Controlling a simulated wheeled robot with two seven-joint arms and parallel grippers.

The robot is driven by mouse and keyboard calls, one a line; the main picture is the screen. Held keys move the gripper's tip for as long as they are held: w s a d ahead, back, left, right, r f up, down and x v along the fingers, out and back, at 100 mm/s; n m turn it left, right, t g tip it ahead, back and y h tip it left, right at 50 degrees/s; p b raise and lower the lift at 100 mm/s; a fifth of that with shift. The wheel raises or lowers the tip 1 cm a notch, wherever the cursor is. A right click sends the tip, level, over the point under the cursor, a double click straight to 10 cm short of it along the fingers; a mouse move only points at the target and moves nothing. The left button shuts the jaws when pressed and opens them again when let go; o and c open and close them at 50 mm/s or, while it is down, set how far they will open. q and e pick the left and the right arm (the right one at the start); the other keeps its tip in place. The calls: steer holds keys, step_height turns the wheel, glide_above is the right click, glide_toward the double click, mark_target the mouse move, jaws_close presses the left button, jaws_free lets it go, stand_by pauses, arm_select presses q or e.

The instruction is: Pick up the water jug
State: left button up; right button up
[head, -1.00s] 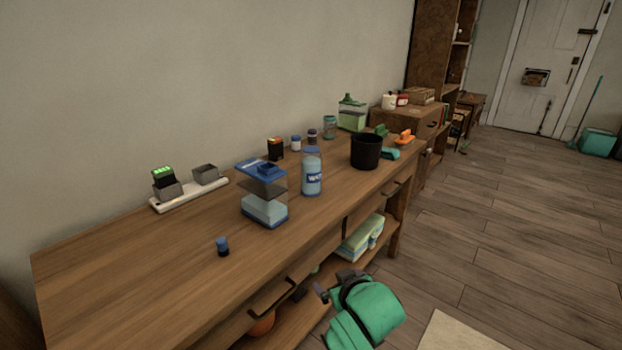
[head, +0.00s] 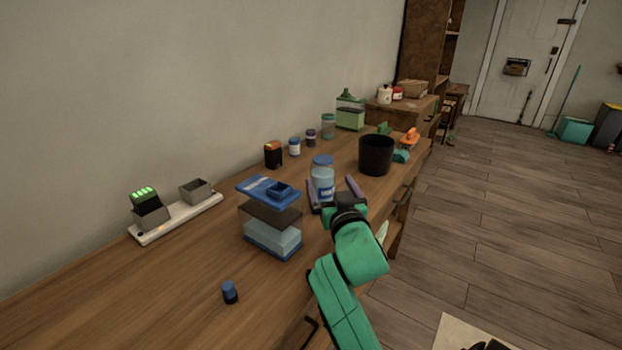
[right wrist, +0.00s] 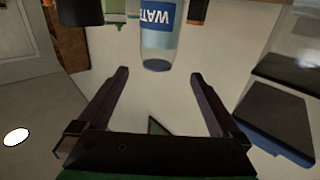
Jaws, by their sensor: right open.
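The water jug (head: 322,177) is a clear bottle with a blue lid and a blue label, standing upright on the wooden table. My left gripper is not in view.
A blue-lidded clear box (head: 272,238) stands left of the jug, and a black pot (head: 376,155) stands to its right. Small jars (head: 294,147) and a black-and-red item (head: 273,155) are behind.

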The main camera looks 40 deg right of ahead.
mark_target(321, 155)
steer(key=x, duration=0.8)
steer(key=r+x, duration=0.1)
steer(key=x, duration=0.3)
steer(key=shift+w+d, duration=0.1)
steer(key=shift+d, duration=0.2)
steer(key=shift+w+d, duration=0.15)
steer(key=shift+w, duration=0.15)
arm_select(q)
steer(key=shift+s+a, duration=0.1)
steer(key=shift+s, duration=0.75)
arm_select(e)
steer(key=shift+s, duration=0.1)
jaws_close()
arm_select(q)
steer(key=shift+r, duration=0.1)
arm_select(e)
steer(key=shift+r, duration=0.15)
